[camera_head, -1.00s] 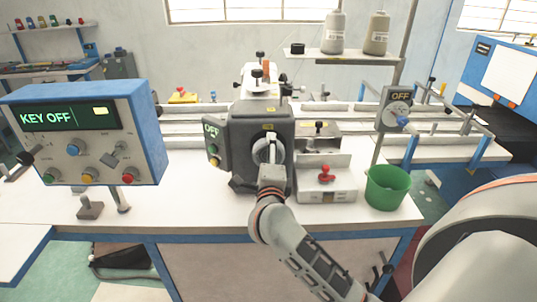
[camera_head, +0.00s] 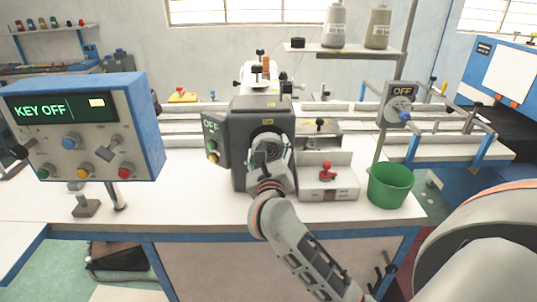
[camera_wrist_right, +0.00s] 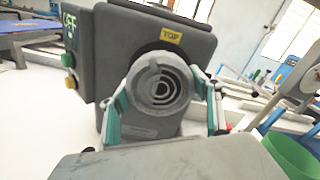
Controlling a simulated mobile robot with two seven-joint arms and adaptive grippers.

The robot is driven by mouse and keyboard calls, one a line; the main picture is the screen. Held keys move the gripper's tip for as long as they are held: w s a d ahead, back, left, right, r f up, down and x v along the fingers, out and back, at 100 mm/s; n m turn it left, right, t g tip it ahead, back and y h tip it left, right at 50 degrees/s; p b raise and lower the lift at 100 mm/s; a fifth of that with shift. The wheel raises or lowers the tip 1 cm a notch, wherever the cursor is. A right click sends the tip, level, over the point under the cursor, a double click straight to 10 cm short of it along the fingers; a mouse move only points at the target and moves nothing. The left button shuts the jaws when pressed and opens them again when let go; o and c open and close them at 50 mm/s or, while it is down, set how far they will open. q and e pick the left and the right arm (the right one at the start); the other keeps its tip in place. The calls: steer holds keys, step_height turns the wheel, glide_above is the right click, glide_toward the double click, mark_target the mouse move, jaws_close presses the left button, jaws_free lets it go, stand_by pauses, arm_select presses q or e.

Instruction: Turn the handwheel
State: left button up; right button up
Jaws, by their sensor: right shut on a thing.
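The handwheel (camera_wrist_right: 160,87) is a grey round knob with concentric rings on the front of the dark grey machine head (camera_wrist_right: 110,40). In the right wrist view it sits between the two teal-padded fingers of my right gripper (camera_wrist_right: 165,105), which is shut on it. In the head view my right gripper (camera_head: 262,160) covers part of the handwheel (camera_head: 276,147). A yellow "TOP" label (camera_wrist_right: 171,35) is above the wheel. An "OFF" panel with green and yellow buttons (camera_head: 212,140) is on the machine's left side. My left gripper is not in view.
A control box (camera_head: 85,130) reading "KEY OFF" stands at left. A small fixture with a red knob (camera_head: 327,172) and a green bin (camera_head: 390,185) are right of the machine. Another "OFF" switch box (camera_head: 402,98) is farther right. The white tabletop in front is mostly clear.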

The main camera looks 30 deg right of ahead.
steer(key=shift+f+m+b, duration=0.15)
steer(key=shift+m+b, duration=0.35)
steer(key=shift+m, duration=0.4)
steer(key=shift+m+b, duration=0.85)
steer(key=shift+m, duration=0.35)
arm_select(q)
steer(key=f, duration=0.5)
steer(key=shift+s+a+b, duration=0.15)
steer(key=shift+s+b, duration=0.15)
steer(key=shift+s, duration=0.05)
arm_select(e)
steer(key=shift+m, duration=0.5)
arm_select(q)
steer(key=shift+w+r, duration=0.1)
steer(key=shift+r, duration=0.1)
arm_select(e)
steer(key=o, duration=1.1)
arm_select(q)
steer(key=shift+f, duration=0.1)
